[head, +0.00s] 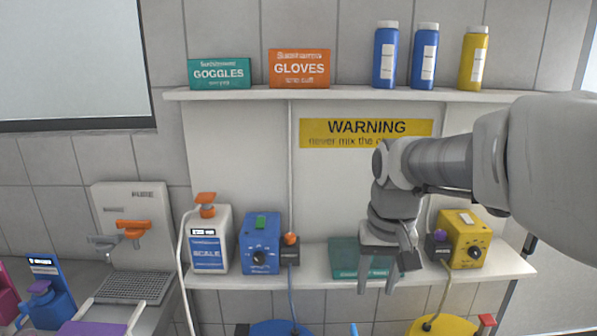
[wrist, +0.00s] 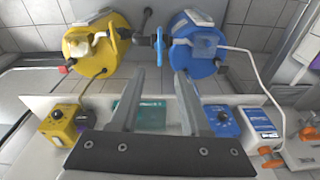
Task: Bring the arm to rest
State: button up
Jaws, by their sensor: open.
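My arm reaches in from the right in the head view. My gripper (head: 376,290) points down in front of the lower shelf, between the blue box and the yellow box. In the wrist view my gripper (wrist: 158,88) shows two grey fingers set well apart, with nothing between them. The gripper hides part of the teal box (head: 345,258) on the shelf behind it. I cannot tell from these views how far the fingers are from the shelf edge.
The lower shelf (head: 320,281) holds a scale (head: 207,240), a blue dial box (head: 260,243) and a yellow dial box (head: 464,238). Below stand a yellow tank (wrist: 93,50) and a blue tank (wrist: 197,47). The upper shelf (head: 350,94) carries bottles and boxes.

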jog(key=s+r+n+t, duration=0.1)
jog(key=s+t, duration=0.3)
jog(key=s, duration=1)
jog(key=shift+s, duration=0.3)
